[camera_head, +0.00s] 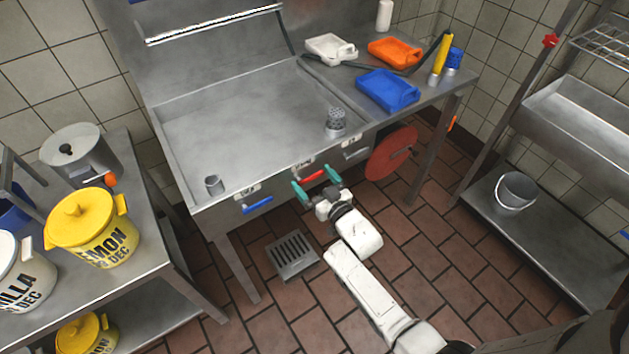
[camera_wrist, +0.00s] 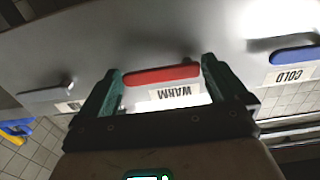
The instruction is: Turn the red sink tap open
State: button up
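The red tap handle (camera_head: 312,175) sits on the front face of the steel sink (camera_head: 183,155). It lies lengthwise along that face, with a WARM label beside it in the wrist view (camera_wrist: 160,75). My gripper (camera_head: 314,181) is at the red handle. Its two green fingers are spread apart, one near each end of the handle, as the wrist view (camera_wrist: 160,82) also shows. The gripper is open. I cannot tell whether either finger touches the handle.
A blue handle (camera_head: 257,205) marked COLD (camera_wrist: 295,55) is to the left in the head view. A grey handle (camera_wrist: 45,93) is on the other side. A red disc (camera_head: 392,153) hangs right of the sink. Clear tiled floor surrounds a drain grate (camera_head: 292,253).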

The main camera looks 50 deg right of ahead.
jog(key=c, duration=1.1)
jog(key=shift+c, duration=0.2)
jog(key=shift+f, duration=0.1)
jog(key=shift+w+a+f+m+b, duration=0.1)
jog(key=shift+a+f+m+b, duration=0.65)
jog(key=shift+m, duration=2)
jog(key=shift+w+a+f+m+b, duration=0.25)
jog(key=shift+m+b, duration=0.85)
jog(key=shift+m, duration=1.7)
jog(key=shift+a+f+m+b, duration=0.35)
jog(key=shift+f+m+b, duration=0.45)
jog(key=shift+m, duration=1.95)
jog(key=shift+r, duration=0.25)
jog(key=o, duration=1.2)
